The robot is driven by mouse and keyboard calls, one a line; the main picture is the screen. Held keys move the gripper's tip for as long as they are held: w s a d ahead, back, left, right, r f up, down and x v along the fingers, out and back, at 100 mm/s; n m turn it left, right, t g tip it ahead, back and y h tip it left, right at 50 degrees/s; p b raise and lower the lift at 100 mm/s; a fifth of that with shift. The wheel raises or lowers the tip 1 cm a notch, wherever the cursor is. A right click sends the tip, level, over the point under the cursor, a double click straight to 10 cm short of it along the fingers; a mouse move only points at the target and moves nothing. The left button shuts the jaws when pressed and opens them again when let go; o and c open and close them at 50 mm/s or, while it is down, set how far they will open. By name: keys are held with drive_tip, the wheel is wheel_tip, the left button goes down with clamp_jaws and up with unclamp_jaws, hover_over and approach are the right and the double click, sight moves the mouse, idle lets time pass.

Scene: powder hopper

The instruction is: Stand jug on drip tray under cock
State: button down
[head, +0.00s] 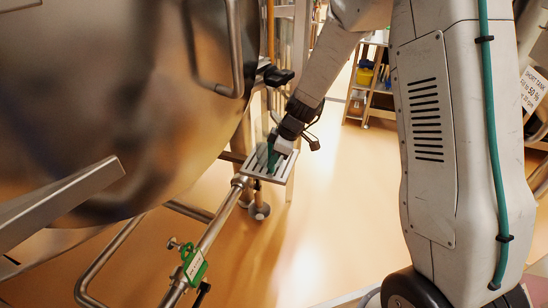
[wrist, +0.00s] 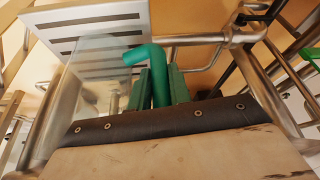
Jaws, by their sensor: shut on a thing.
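The clear jug (wrist: 97,78) with a green handle (wrist: 146,54) shows in the wrist view. My gripper (wrist: 160,78) is shut on the green handle, with a finger on each side of it. In the head view my gripper (head: 273,150) is over the slotted metal drip tray (head: 287,172), and the jug is mostly hidden there. The drip tray (wrist: 78,18) also shows behind the jug in the wrist view. I cannot tell whether the jug touches it. A black-handled fitting, probably the cock (head: 278,76), sticks out from the vessel above the tray.
The large shiny vessel (head: 100,90) fills the left. A wooden rack (head: 371,82) stands at the back. The orange floor (head: 335,215) right of the tray is clear.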

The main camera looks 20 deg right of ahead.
drive_tip(key=c, duration=1.3)
unclamp_jaws()
drive_tip(key=s+d+r+m, duration=0.15)
drive_tip(key=s+r, duration=0.25)
drive_tip(key=r, duration=0.5)
drive_tip(key=s+d+r+m, duration=0.15)
drive_tip(key=s+r, duration=0.25)
drive_tip(key=r, duration=0.4)
drive_tip(key=s+d+r+m+h, duration=0.1)
drive_tip(key=s+r+m, duration=0.1)
drive_tip(key=s, duration=0.6)
drive_tip(key=s+d+r+m+h, duration=0.1)
drive_tip(key=s+d+r+m, duration=0.1)
drive_tip(key=s, duration=0.7)
drive_tip(key=s+d+r+m+h, duration=0.1)
drive_tip(key=s+r+m, duration=0.3)
drive_tip(key=s, duration=0.5)
drive_tip(key=shift+s+d+m+g+h, duration=0.15)
drive_tip(key=shift+d+m+g+h, duration=0.2)
drive_tip(key=shift+m+h, duration=0.45)
